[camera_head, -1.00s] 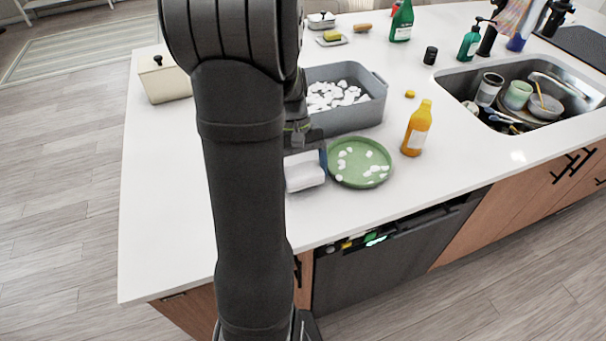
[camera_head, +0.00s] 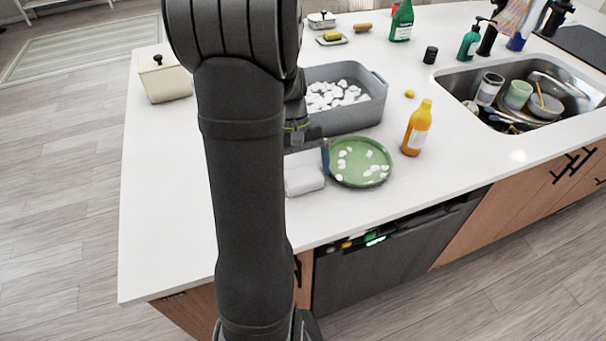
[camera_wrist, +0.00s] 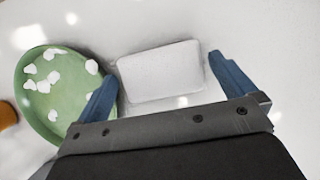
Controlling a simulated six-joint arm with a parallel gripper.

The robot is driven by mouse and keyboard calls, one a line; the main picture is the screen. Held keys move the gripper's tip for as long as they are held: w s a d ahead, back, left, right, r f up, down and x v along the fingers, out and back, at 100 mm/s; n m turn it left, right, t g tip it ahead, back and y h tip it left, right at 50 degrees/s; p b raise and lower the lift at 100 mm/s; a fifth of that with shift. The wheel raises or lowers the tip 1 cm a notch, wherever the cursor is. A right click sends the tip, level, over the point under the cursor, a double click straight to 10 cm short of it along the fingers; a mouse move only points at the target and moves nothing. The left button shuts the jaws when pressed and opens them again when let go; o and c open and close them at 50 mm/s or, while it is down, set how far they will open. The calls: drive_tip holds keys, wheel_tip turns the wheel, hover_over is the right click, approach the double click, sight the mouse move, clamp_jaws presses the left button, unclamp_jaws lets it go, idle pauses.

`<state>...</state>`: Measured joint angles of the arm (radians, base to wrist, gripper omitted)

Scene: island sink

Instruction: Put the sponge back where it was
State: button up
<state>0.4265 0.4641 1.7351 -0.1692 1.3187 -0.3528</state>
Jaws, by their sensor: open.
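A white rectangular block (camera_head: 304,181), which looks like the sponge, lies flat on the counter just left of the green plate. In the wrist view the white block (camera_wrist: 160,72) lies ahead of and between the blue fingers of my gripper (camera_wrist: 168,85), with a gap at each side. My gripper is open and holds nothing. In the head view my arm hides most of the gripper; one blue finger shows between the block and the plate. A yellow sponge-like block (camera_head: 332,35) sits on a small dish (camera_head: 343,42) at the back.
The green plate (camera_head: 345,183) with white bits is close beside one finger. A grey tub (camera_head: 345,118) with white pieces stands behind it. An orange bottle (camera_head: 417,128) stands to the right, before the sink (camera_head: 470,80). The counter at left front is clear.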

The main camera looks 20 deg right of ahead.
drive_tip(key=v, duration=1)
drive_tip(key=shift+r, duration=0.25)
drive_tip(key=shift+w, duration=0.1)
drive_tip(key=x, duration=1.2)
drive_tip(key=shift+f, duration=0.3)
wheel_tip(320, 180, up, 3)
drive_tip(key=shift+r, duration=0.75)
